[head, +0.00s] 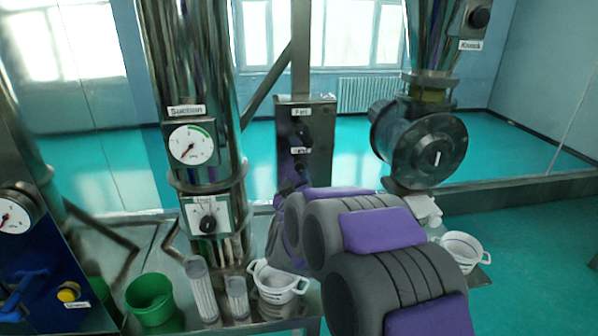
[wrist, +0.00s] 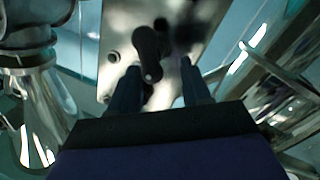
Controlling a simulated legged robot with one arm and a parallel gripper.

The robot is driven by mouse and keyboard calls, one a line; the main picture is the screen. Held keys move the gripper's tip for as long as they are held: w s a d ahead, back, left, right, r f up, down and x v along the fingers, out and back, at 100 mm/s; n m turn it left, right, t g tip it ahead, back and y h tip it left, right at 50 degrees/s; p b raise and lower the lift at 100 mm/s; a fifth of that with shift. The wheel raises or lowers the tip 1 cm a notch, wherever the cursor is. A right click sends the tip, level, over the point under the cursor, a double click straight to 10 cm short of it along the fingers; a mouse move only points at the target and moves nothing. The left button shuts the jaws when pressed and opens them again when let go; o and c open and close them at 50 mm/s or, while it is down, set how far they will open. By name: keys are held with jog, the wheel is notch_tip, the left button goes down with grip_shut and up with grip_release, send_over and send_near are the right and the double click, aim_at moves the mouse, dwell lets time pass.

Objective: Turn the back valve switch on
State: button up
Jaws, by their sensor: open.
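A metal control box (head: 325,140) stands on a post in the middle of the head view. It bears a black upper switch under a label that seems to read "Fan" (head: 302,131) and a lower dark switch (head: 299,166) under a small blurred label. I cannot tell for sure which is the back valve switch. In the wrist view, the panel (wrist: 185,30) faces my gripper (wrist: 157,78). A black knob (wrist: 148,52) protrudes between my two open fingers. I cannot see contact. In the head view my arm hides my fingers.
A steel column (head: 195,80) with a gauge (head: 193,144) stands left. A round valve housing (head: 425,150) is at the right. A green cup (head: 150,298), clear tubes (head: 200,290), a white basin (head: 278,283) and another white basin (head: 460,252) stand low in front.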

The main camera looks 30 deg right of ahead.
aim_at(300, 173)
jog(key=w+d, duration=0.1)
jog(key=d, duration=0.1)
jog(key=w+d, duration=0.2)
jog(key=shift+w+d+f, duration=0.1)
jog(key=shift+w+f, duration=0.05)
jog(key=shift+w, duration=0.1)
jog(key=shift+w+d, duration=0.1)
jog(key=shift+d, duration=0.35)
jog(key=shift+a, duration=0.6)
jog(key=shift+a+r, duration=0.2)
jog(key=shift+a, duration=0.45)
jog(key=shift+c, duration=1.9)
jog(key=shift+s+d, duration=0.2)
jog(key=shift+d, duration=0.25)
jog(key=c, duration=0.3)
jog(key=shift+f, duration=0.1)
grip_shut()
